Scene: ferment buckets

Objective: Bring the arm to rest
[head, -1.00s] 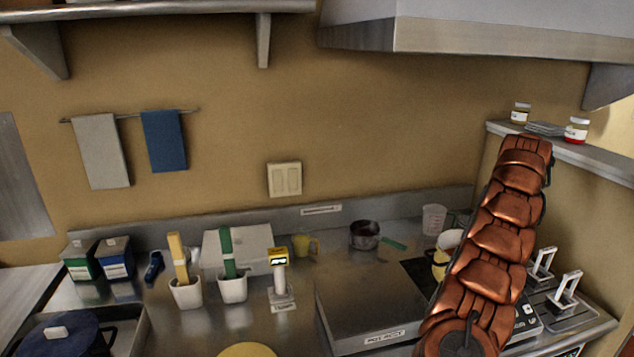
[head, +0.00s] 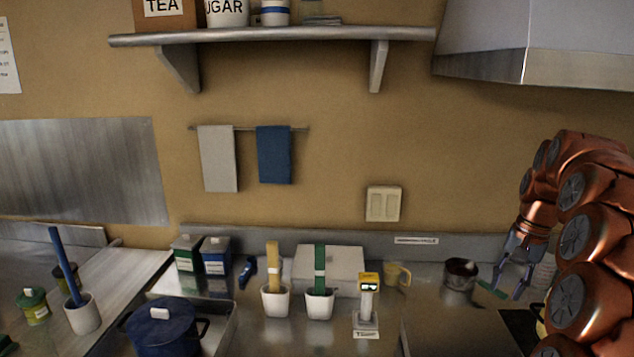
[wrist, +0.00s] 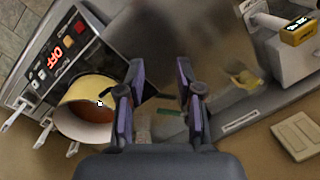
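My gripper (head: 515,272) hangs at the right of the head view, above the steel counter. My copper-coloured arm is bent at the right edge. In the wrist view the two fingers of my gripper (wrist: 160,105) stand apart with nothing held between them. In the head view my arm covers most of that pot.
A timer on a stand (head: 368,299) and white holders (head: 320,304) are further left. A steel hood (head: 570,55) and a shelf (head: 275,36) are above.

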